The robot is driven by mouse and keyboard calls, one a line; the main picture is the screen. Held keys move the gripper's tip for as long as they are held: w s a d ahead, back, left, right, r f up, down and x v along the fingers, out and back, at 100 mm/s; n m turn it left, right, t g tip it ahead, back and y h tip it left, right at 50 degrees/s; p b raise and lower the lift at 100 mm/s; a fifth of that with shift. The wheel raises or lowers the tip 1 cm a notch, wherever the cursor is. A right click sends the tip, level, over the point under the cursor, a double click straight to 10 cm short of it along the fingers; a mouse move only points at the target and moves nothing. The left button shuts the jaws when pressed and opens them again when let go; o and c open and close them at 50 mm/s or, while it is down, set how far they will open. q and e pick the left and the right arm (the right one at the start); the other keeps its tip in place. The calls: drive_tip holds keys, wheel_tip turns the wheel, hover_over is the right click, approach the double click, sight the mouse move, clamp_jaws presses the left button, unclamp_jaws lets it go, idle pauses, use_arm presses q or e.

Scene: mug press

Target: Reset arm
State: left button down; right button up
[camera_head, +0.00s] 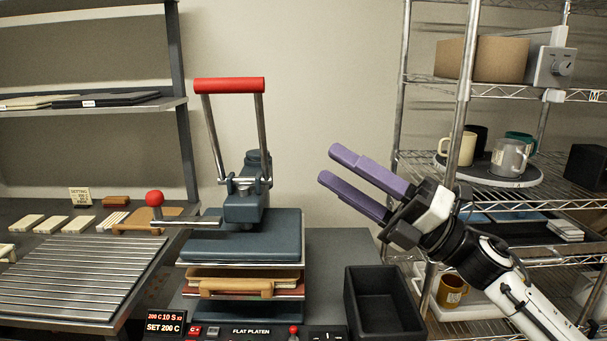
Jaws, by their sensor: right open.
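My right gripper (341,181) is open and empty, with two purple fingers apart and pointing up and to the left. It is raised in the air right of the heat press (249,240) and above the black bin (384,301). The press has a red handle (229,85) that stands up on two metal bars. My right arm comes in from the lower right, in front of the wire rack. My left gripper is not in view.
A wire rack (497,91) at right holds several mugs on a round tray (488,173). A ribbed surface (80,278) and small blocks lie at left. A red ball knob (154,198) sticks out left of the press. Wall space above the bin is clear.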

drive_tip(key=s+d+f+m+t+h, duration=0.1)
drive_tip(key=d+f+m+t+h, duration=0.15)
drive_tip(key=f+m+h, duration=0.5)
drive_tip(key=s+d+f+m+t+h, duration=0.25)
drive_tip(key=f+m, duration=0.65)
drive_tip(key=f, duration=0.5)
drive_tip(key=s+d+f+m+t+h, duration=0.1)
drive_tip(key=f+m+t+h, duration=0.25)
drive_tip(key=f+m, duration=0.65)
drive_tip(key=s+d+f+m+g+h, duration=0.2)
drive_tip(key=s+f+m+g, duration=0.2)
drive_tip(key=s+f, duration=0.8)
drive_tip(key=s+d+f+m+g+h, duration=0.2)
drive_tip(key=s+f+m+g+h, duration=0.1)
drive_tip(key=s+f, duration=0.8)
drive_tip(key=shift+s+f+m+g, duration=0.4)
drive_tip(key=shift+f+m+g, duration=0.15)
drive_tip(key=shift+f+g, duration=0.3)
